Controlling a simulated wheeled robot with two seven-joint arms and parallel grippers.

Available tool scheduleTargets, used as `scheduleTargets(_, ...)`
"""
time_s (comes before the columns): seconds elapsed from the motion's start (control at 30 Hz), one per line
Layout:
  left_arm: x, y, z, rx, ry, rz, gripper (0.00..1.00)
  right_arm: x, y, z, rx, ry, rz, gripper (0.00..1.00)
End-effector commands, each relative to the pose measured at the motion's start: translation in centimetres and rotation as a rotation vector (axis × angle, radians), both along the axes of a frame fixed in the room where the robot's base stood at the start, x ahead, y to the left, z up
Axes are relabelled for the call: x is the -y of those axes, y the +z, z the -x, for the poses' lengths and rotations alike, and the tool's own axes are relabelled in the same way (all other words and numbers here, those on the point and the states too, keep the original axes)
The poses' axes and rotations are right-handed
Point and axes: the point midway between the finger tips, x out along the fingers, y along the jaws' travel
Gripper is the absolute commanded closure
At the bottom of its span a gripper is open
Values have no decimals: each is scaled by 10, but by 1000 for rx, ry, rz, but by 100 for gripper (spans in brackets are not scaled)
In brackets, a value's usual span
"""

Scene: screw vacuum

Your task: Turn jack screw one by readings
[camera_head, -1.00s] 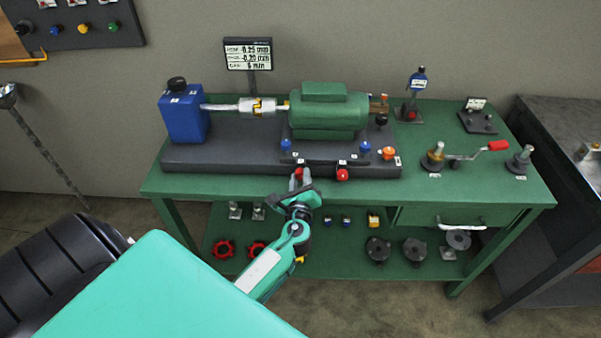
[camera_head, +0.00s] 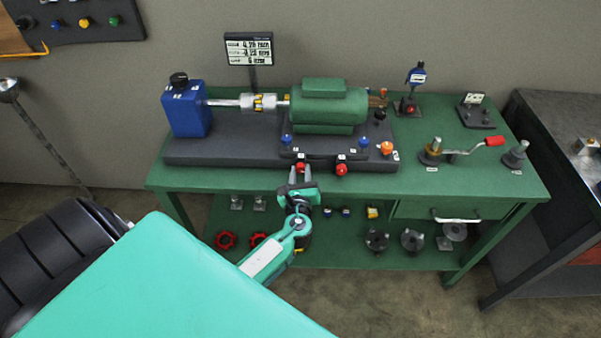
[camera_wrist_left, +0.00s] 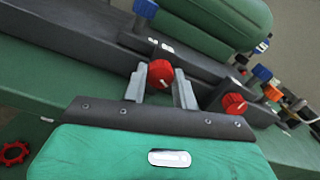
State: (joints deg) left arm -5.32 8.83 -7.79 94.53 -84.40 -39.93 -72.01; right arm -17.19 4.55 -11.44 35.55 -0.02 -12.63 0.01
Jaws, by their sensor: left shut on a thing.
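My left gripper (camera_head: 300,172) is shut on a red jack screw knob (camera_head: 299,167) at the front edge of the dark base plate (camera_head: 220,150). In the left wrist view, this red knob (camera_wrist_left: 161,74) sits between the two grey fingers. A second red knob (camera_head: 341,169) stands free to its right, and also shows in the left wrist view (camera_wrist_left: 234,104). The green motor (camera_head: 328,108) sits above on its dark mount. The readout sign (camera_head: 249,50) shows three lines, too blurred to read surely. My right gripper is not in view.
Blue knobs (camera_head: 287,140) and an orange knob (camera_head: 387,148) stand near the motor. A blue pump block (camera_head: 187,112) is at the left. A red-handled crank (camera_head: 495,141) lies at the right of the green bench (camera_head: 450,180). Red handwheels (camera_head: 225,240) rest on the lower shelf.

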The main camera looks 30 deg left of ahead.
Motion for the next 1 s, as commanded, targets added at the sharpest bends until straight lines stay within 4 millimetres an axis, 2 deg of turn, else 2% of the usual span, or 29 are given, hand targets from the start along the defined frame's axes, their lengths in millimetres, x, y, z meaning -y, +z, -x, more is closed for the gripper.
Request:
scheduleTargets(0.1, 0, 0, 0, 0, 0, 0, 95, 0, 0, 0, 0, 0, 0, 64)
scheduleTargets(0.13, 0, 0, 0, 0, 0, 1, 70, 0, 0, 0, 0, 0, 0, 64)
scheduleTargets(0.23, 0, 0, 0, 0, 0, 1, 50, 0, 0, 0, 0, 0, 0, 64)
scheduleTargets(0.53, 1, 0, 1, 0, 0, 2, 50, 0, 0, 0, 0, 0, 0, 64)
scheduleTargets(0.67, 6, -2, 9, 0, -1, 3, 50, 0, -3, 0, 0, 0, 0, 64)
scheduleTargets(0.77, 14, -3, 23, -2, -1, 5, 50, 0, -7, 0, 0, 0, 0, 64)
scheduleTargets(1.0, 43, -4, 70, -2, 0, 5, 50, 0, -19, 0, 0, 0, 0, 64)
